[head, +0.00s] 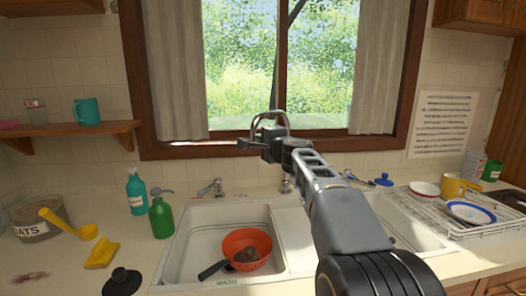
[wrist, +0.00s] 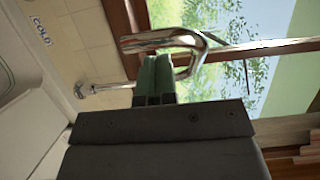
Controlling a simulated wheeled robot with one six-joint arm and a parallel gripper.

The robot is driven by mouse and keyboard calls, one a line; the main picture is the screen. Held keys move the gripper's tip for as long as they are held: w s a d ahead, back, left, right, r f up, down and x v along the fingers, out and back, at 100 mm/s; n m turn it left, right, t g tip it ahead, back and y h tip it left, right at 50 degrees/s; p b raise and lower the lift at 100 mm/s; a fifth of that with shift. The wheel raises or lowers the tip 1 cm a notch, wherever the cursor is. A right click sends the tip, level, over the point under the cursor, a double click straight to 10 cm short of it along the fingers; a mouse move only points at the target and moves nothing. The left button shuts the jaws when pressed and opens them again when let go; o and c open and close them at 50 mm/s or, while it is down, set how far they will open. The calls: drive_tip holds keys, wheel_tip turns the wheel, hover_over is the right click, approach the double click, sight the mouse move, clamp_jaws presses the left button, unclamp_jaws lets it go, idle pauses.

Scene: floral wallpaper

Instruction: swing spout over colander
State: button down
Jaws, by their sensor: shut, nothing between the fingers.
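The chrome spout (head: 268,120) arches up in front of the window, just behind my gripper in the head view. In the wrist view the spout (wrist: 190,42) curves just past the fingertips; I cannot tell whether they touch it. My gripper (head: 243,143) is shut and empty, and its closed fingers show in the wrist view (wrist: 156,62). The orange-red colander (head: 262,237) sits in the left sink basin, lower left of my gripper, with a dark brownish thing inside. My gripper and arm hide the lower part of the spout.
A tap handle (head: 217,187) stands behind the left basin. Green (head: 161,215) and teal (head: 136,193) bottles stand left of the sink. A dish rack (head: 470,222) with dishes is on the right. The window (head: 235,60) is behind.

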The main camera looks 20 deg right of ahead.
drive_tip(key=s+a+b, duration=0.1)
drive_tip(key=s+a, duration=0.2)
drive_tip(key=s, duration=0.7)
drive_tip(key=s+a+f+n+g+p, duration=0.2)
drive_tip(key=s+f+n+g, duration=0.15)
drive_tip(key=f, duration=0.25)
drive_tip(key=s+a+f+n+g+y+p, duration=0.1)
drive_tip(key=s+a+f+n+g, duration=0.1)
drive_tip(key=f+n+g, duration=0.3)
drive_tip(key=s+a+f+n+g+p, duration=0.1)
drive_tip(key=s+a+f+n+p, duration=0.15)
drive_tip(key=f, duration=0.35)
drive_tip(key=s+f+n+g+h+p, duration=0.2)
drive_tip(key=s+n+g+p, duration=0.3)
drive_tip(key=s, duration=0.8)
drive_tip(key=n+p, duration=0.1)
drive_tip(key=p, duration=0.2)
drive_tip(key=shift+s+a+f+h, duration=0.15)
drive_tip(key=shift+s+a+h, duration=0.1)
drive_tip(key=shift+a+h, duration=0.1)
